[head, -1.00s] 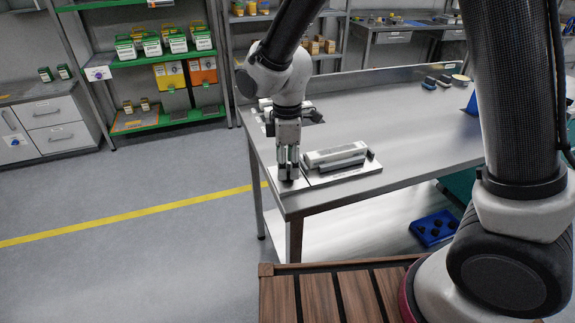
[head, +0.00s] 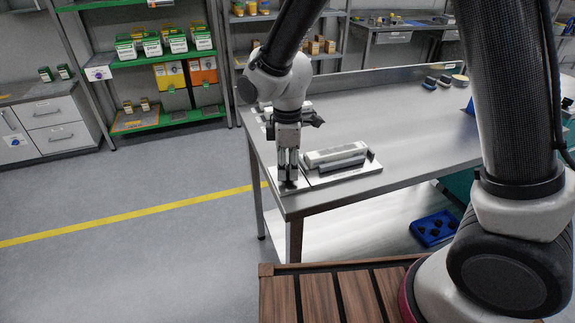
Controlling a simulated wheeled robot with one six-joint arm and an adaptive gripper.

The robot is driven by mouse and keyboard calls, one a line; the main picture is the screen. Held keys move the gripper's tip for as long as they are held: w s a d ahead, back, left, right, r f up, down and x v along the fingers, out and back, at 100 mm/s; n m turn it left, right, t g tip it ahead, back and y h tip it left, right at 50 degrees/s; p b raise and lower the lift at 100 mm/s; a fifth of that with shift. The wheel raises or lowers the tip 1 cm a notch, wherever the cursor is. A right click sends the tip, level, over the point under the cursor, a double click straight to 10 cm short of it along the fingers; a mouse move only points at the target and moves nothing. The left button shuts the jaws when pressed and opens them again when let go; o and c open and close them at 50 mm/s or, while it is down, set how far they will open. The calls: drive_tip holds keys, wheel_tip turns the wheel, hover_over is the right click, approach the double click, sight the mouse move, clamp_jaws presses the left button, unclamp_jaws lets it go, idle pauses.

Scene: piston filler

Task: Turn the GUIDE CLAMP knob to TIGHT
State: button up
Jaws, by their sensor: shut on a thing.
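My gripper (head: 288,176) points straight down at the near left corner of the steel table. It is shut on a small dark knob (head: 290,186), of which only a little shows below the fingertips. The knob sits on the left part of a flat metal plate (head: 312,182). Its pointer and any TIGHT marking are hidden or too small to read.
A light grey block with a dark bar (head: 338,158) lies on the plate just right of my gripper. The steel table (head: 400,130) is mostly clear to the right. A blue bin (head: 434,228) sits on the lower shelf. Green shelving (head: 165,63) stands behind.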

sight(287, 169)
drive_tip(key=m, duration=0.4)
drive_tip(key=shift+m, duration=0.3)
drive_tip(key=m, duration=0.8)
drive_tip(key=shift+m, duration=2.4)
drive_tip(key=o, duration=1)
drive_tip(key=shift+o, duration=0.2)
drive_tip(key=shift+r, duration=4.05)
